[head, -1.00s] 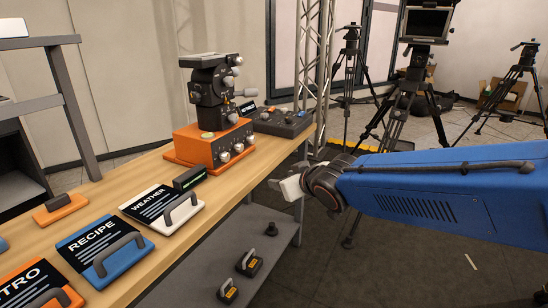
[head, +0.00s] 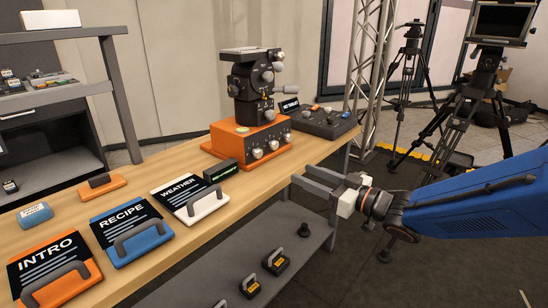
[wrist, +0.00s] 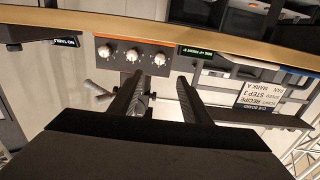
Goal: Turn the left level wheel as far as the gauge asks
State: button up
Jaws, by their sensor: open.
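The orange levelling base (head: 240,140) stands on the wooden bench with a black camera head (head: 255,85) on top. Its front carries three silver knobs; the left level wheel (head: 257,153) is the leftmost in the head view. The knobs also show on the orange base (wrist: 148,45) in the wrist view. A small dark gauge box (head: 221,171) with a green-lit display stands left of the base; its text is too small to read surely. My gripper (head: 303,179) is open and empty, apart from the knobs, in front of the bench. Its dark fingers (wrist: 159,82) point towards them.
White WEATHER (head: 190,197), blue RECIPE (head: 135,235) and orange INTRO (head: 55,265) handled boards lie along the bench. A dark control panel (head: 325,122) sits right of the base. A lower shelf (head: 240,265) holds several small items. Tripods stand behind at right.

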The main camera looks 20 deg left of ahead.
aim_at(260, 156)
jog(key=x, duration=1.6)
jog(key=shift+a, duration=0.2)
jog(key=shift+c, duration=0.3)
jog(key=c, duration=1)
